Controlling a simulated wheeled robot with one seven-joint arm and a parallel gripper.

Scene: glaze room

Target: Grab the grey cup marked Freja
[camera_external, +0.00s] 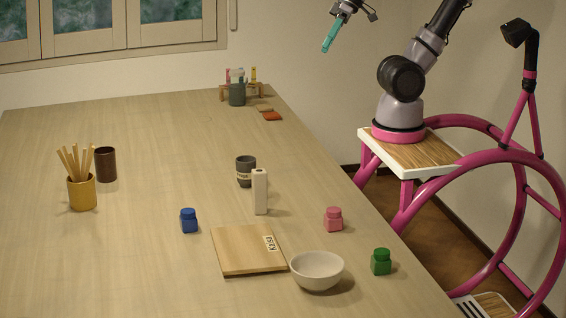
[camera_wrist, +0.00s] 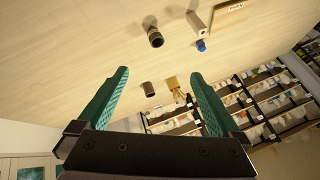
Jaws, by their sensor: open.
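The grey cup (camera_external: 246,165) stands upright on the table near its middle. It has a pale label band whose lettering is partly hidden by a white bottle-like object in front, so I cannot read the whole name. In the wrist view the dark cup (camera_wrist: 155,37) shows near the top, beyond my fingertips. My gripper (camera_external: 329,46), with teal fingers, is raised high at the top of the external view, well above and to the right of the cup. It also shows in the wrist view (camera_wrist: 158,73), with its fingers wide apart and nothing between them.
The white bottle-like object (camera_external: 260,194) stands close in front of the cup. A board (camera_external: 245,255), a bowl (camera_external: 317,273) and blue (camera_external: 189,221), pink (camera_external: 334,220) and green (camera_external: 381,262) jars are nearer. A brown cup (camera_external: 106,165) and yellow stick holder (camera_external: 82,194) stand left.

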